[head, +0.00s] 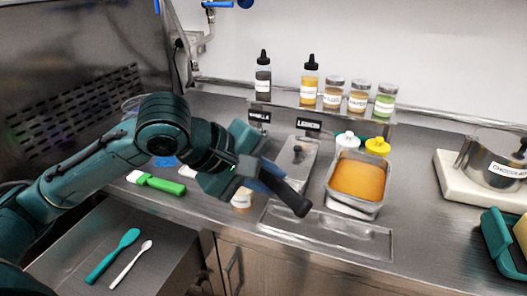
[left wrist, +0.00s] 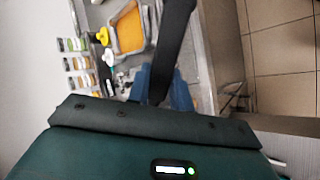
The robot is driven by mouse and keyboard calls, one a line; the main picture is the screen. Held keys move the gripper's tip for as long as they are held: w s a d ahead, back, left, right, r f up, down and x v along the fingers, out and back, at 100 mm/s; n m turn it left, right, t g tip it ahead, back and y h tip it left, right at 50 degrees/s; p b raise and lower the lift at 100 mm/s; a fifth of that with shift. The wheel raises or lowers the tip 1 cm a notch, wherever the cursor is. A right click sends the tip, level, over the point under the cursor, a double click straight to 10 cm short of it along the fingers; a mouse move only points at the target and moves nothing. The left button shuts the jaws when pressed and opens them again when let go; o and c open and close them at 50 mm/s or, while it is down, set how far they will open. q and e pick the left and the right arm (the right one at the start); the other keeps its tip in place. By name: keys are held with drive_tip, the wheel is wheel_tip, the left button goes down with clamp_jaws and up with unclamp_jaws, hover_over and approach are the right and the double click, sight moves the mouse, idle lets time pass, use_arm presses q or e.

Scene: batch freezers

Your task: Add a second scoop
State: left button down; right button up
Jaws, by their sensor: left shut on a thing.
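My left gripper (head: 262,176) reaches over the counter from the left. Its blue fingers also show in the left wrist view (left wrist: 165,92). They are shut on a black handle (head: 292,199), which also crosses the left wrist view (left wrist: 175,38). The tool's working end is hidden, so I cannot tell if it carries anything. A metal tub of orange ice cream (head: 358,178) stands right of the gripper, apart from the handle; it also shows in the left wrist view (left wrist: 131,28). A small labelled cup (head: 241,199) stands below the gripper, partly hidden. My right gripper is out of view.
A lidded metal container (head: 296,160) stands left of the tub. A shallow metal tray (head: 335,238) lies in front. Bottles and jars (head: 334,93) stand on a rear shelf. A pot on a scale (head: 493,165) is at right. A green-handled brush (head: 160,184) lies at left.

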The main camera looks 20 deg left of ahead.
use_arm(q)
drive_tip(key=g+p, duration=0.1)
drive_tip(key=r+g+y+p, duration=0.1)
drive_tip(key=p, duration=0.1)
drive_tip(key=r+g+y+p, duration=0.1)
drive_tip(key=shift+w+d+p, duration=0.3)
drive_tip(key=shift+w, duration=0.1)
drive_tip(key=y+p, duration=0.1)
drive_tip(key=p, duration=0.2)
drive_tip(key=shift+w+d+f+g, duration=0.1)
drive_tip(key=shift+g, duration=0.3)
drive_tip(key=shift+w+d+f+g+y+b, duration=0.2)
drive_tip(key=shift+f+g+y+b, duration=0.15)
drive_tip(key=shift+g+b, duration=0.2)
drive_tip(key=shift+w+d+r+n+g+y, duration=0.1)
drive_tip(key=shift+w+r+n+g+y, duration=0.1)
drive_tip(key=shift+r+g+y, duration=0.4)
drive_tip(key=shift+w+d+r+n+g+y, duration=0.1)
drive_tip(key=shift+w+r+g+y, duration=0.2)
drive_tip(key=shift+r+g, duration=0.4)
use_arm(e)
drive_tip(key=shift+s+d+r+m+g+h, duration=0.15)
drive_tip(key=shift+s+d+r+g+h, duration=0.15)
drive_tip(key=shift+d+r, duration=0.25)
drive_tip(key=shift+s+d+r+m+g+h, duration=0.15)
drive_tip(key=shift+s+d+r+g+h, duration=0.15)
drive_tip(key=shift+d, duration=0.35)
use_arm(q)
drive_tip(key=shift+s, duration=0.15)
